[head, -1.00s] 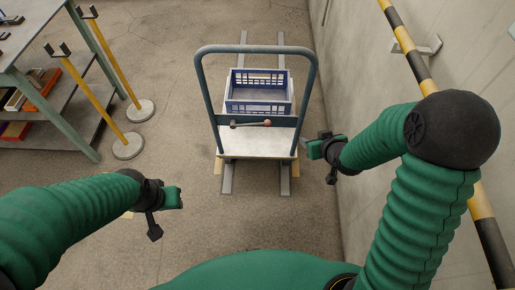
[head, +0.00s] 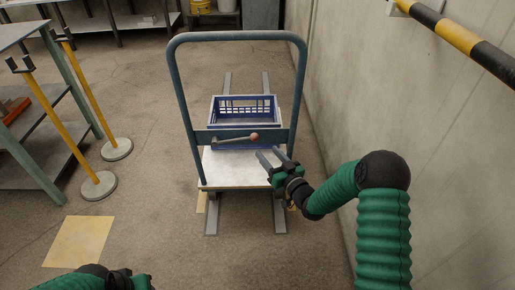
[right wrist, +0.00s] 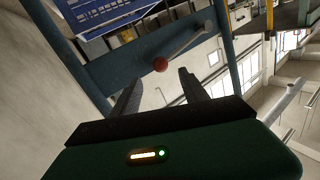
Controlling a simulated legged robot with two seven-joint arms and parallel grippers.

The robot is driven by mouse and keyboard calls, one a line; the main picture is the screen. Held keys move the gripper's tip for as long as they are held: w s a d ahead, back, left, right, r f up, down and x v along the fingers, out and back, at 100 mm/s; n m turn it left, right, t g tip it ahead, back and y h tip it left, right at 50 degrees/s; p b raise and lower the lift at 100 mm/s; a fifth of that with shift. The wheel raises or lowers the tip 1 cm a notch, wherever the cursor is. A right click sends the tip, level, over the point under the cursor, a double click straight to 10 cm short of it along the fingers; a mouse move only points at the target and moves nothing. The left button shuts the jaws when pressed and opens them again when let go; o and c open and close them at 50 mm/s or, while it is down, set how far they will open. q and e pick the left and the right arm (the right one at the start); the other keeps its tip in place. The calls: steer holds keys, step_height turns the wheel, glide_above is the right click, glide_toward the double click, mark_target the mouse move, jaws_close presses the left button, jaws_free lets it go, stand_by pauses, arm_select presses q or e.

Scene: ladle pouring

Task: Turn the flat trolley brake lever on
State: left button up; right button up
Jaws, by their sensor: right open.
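The flat trolley (head: 238,172) stands ahead with a blue-grey upright handle frame (head: 180,95). The brake lever (head: 232,139) lies roughly level across the frame's crossbar, with a reddish knob at its right end. In the right wrist view the lever's red knob (right wrist: 160,65) is just beyond the fingertips, and its shaft runs up to the right. My right gripper (head: 272,158) is open and empty, near the knob, slightly below and right of it, apart from it. My left gripper (head: 130,279) is at the bottom left edge, mostly cut off.
A blue crate (head: 245,108) sits on the trolley. Two yellow posts (head: 84,95) and a workbench (head: 25,110) stand at left. A wall with a black-yellow rail (head: 455,35) is close on the right. A yellow floor patch (head: 78,241) lies at lower left.

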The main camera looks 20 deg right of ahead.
steer(key=b+x, duration=0.2)
steer(key=x, duration=0.5)
steer(key=shift+w+b, duration=0.4)
jaws_close()
stand_by(0.8)
